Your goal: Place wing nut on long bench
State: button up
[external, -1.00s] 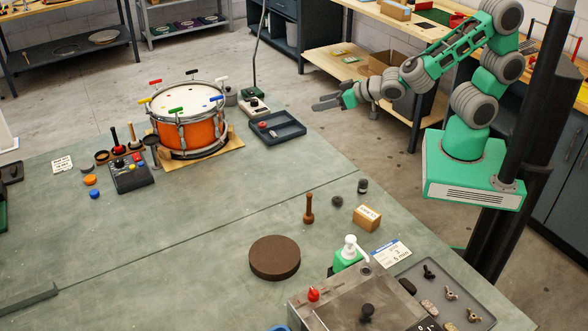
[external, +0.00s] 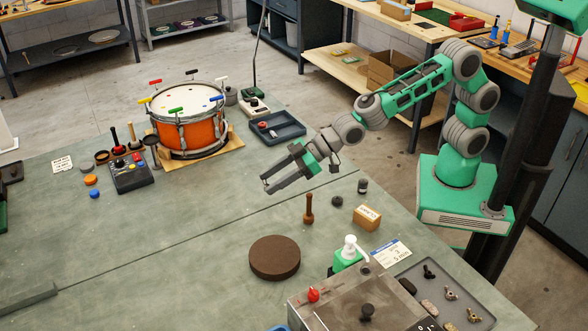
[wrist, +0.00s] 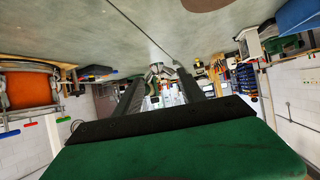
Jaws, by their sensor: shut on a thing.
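My gripper (external: 266,184) hangs above the far right part of the long grey-green bench (external: 200,225), with its fingers pointing left. In the wrist view its two fingers reach forward, and a small metallic thing (wrist: 157,69) sits between the tips. It looks like the wing nut; its shape is hard to make out. Other wing nuts, one brass (external: 450,293) and one dark (external: 430,271), lie in a grey tray (external: 482,295) at the bench's near right.
An orange drum (external: 190,132) and a dark blue tray (external: 292,128) stand at the back. A wooden peg (external: 308,208), a small box (external: 367,217), a brown disc (external: 275,258) and a green pump bottle (external: 347,256) stand at the right. The bench's left middle is clear.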

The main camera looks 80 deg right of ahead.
jog(key=s+a+f+n+g+y+b, duration=0.1)
jog(key=a+n+y+b, duration=0.1)
jog(key=a, duration=0.3)
jog(key=s+a+f+n+g+y+b, duration=0.1)
jog(key=s+a+f+n+g+b, duration=0.1)
jog(key=a, duration=0.4)
jog(key=n+g+y+b, duration=0.2)
jog(key=n+g+b, duration=0.2)
jog(key=n+g, duration=0.2)
send_over(290, 292)
jog(key=f, duration=0.2)
notch_tip(290, 292, down, 9)
jog(key=shift+f, duration=0.15)
jog(key=o, duration=1.1)
jog(key=shift+c, duration=0.2)
